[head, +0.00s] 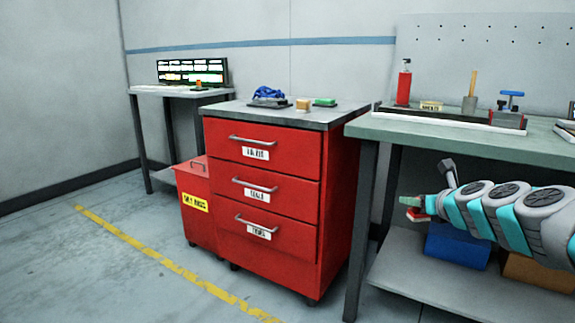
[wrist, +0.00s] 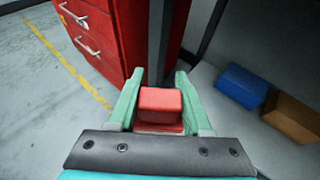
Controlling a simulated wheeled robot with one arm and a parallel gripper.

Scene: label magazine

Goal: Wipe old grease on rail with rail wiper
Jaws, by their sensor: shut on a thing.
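My gripper (wrist: 160,100) is shut on a red block (wrist: 160,102), which looks like the rail wiper; the block sits between the two pale green fingers. In the head view my gripper (head: 412,201) is low in front of the green-topped bench (head: 385,128), below its top, with a bit of red (head: 417,214) at the fingers. A long low strip with a pale front edge (head: 450,121) lies on the bench top and may be the rail. I cannot make out grease on it.
On the bench stand a red bottle (head: 404,85), a grey cup (head: 469,104) and a blue-handled device (head: 509,108). A blue bin (head: 457,246) and a brown bin (head: 540,272) sit on the lower shelf. A red drawer cabinet (head: 265,190) stands left of the bench.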

